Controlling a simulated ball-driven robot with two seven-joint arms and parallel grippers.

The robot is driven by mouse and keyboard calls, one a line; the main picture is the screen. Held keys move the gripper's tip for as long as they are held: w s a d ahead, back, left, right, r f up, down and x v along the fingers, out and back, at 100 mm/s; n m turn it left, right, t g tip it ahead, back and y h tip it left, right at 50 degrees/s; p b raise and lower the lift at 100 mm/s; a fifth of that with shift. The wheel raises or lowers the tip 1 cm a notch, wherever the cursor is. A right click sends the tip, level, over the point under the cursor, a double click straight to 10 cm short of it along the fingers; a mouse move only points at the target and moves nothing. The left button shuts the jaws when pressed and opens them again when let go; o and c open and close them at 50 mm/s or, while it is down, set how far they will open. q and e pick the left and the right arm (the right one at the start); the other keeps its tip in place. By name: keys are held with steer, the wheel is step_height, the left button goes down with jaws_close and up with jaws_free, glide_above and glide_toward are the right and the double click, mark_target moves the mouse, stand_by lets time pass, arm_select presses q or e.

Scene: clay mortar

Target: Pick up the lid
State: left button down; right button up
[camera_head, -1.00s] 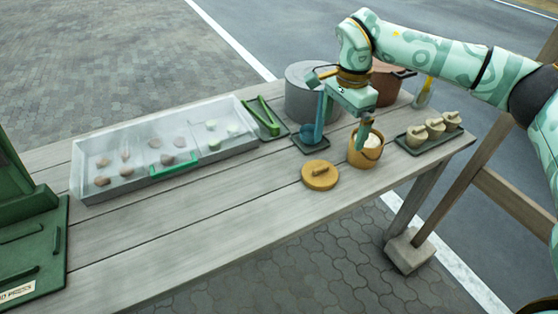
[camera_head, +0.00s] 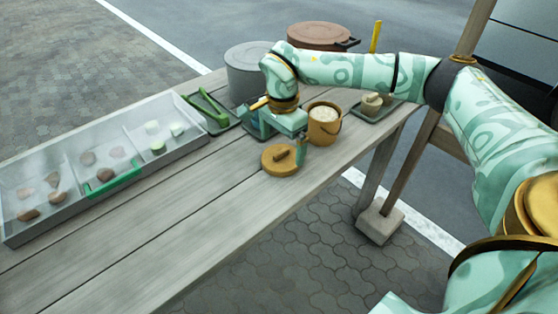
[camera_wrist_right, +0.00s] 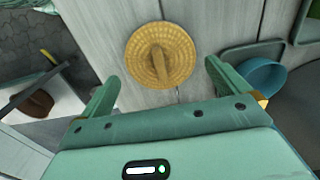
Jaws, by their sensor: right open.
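The lid (camera_head: 279,160) is a round tan disc with a raised bar handle across its top. It lies flat on the wooden table near the front edge. In the right wrist view the lid (camera_wrist_right: 161,55) sits ahead of and between the two spread fingers, apart from both. My right gripper (camera_head: 281,137) is open and empty, above the table just behind the lid; in the wrist view its fingers (camera_wrist_right: 160,85) stand wide apart. A tan bucket (camera_head: 324,124) with whitish contents stands open to the right of the lid. My left gripper is not in view.
A clear-covered tray (camera_head: 100,190) with several lumps lies at left. The table front-left is clear.

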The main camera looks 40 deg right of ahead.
mark_target(281, 152)
step_height(281, 152, down, 4)
steer(key=shift+r+b, duration=0.1)
steer(key=shift+b, duration=0.55)
steer(key=shift+w, duration=0.1)
steer(key=shift+a+r, duration=0.1)
steer(key=shift+r, duration=0.1)
steer(key=shift+c, duration=0.7)
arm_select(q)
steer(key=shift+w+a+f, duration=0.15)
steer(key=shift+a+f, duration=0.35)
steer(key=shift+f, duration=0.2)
arm_select(e)
steer(key=c, duration=0.6)
steer(key=shift+o, duration=0.2)
